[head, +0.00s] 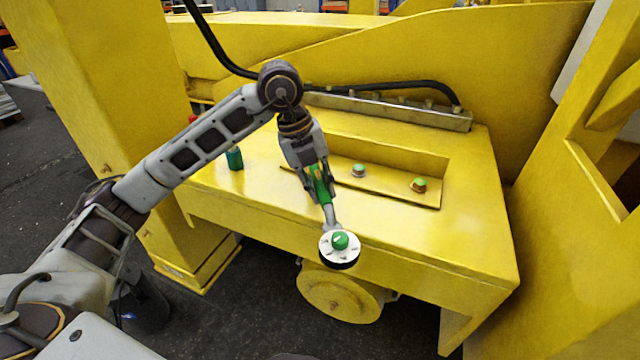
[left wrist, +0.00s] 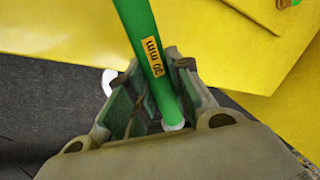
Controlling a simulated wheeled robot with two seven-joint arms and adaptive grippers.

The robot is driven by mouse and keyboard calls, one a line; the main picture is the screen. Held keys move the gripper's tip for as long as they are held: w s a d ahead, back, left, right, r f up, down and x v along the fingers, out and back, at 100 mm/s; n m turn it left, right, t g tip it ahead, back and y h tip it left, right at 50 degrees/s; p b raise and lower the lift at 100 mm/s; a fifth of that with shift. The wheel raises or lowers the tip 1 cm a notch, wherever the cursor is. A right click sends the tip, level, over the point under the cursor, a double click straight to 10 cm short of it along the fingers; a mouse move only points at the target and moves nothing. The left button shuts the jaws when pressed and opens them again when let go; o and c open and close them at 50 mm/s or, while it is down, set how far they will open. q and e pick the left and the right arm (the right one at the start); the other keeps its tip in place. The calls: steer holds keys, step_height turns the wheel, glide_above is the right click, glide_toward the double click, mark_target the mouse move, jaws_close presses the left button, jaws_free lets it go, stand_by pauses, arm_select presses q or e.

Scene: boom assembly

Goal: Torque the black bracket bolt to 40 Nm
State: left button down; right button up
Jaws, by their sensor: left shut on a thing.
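My left gripper (head: 317,185) points down over the front of the yellow machine's top. It is shut on the handle of a green tool (left wrist: 152,55), which bears an orange label reading "30 mm". In the head view, the tool's grey shaft (head: 329,214) runs down to a white dial disc with a black rim (head: 340,258) and a green knob (head: 340,240). The disc is in front of the machine's front edge. Two bolts show in the recess: a green-topped one (head: 358,170) and an orange and green one (head: 419,185). I cannot make out a black bracket bolt; the gripper hides the recess's left part. My right gripper is out of view.
The recess has a raised yellow back wall (head: 400,155). A green object (head: 234,158) stands on the top's left side. A black hose (head: 390,86) and grey manifold (head: 400,108) lie behind. Tall yellow plates rise left and right. The top's right side is clear.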

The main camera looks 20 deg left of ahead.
arm_select(q)
steer(key=shift+f+b, duration=0.35)
steer(key=shift+f, duration=0.15)
steer(key=shift+f+b, duration=0.5)
steer(key=shift+f, duration=0.1)
stand_by(0.3)
stand_by(0.4)
steer(key=shift+s+a, duration=0.15)
steer(key=shift+a, duration=0.15)
stand_by(0.3)
steer(key=shift+s+a+m, duration=0.15)
steer(key=shift+a+m, duration=0.1)
steer(key=shift+m, duration=0.05)
steer(key=shift+s+a+m+b, duration=0.2)
steer(key=shift+a+m+b, duration=0.1)
steer(key=shift+b, duration=0.1)
steer(key=shift+s+a, duration=0.15)
steer(key=shift+a, duration=0.15)
steer(key=shift+s+a+m, duration=0.1)
steer(key=shift+a+m, duration=0.1)
steer(key=shift+m, duration=0.1)
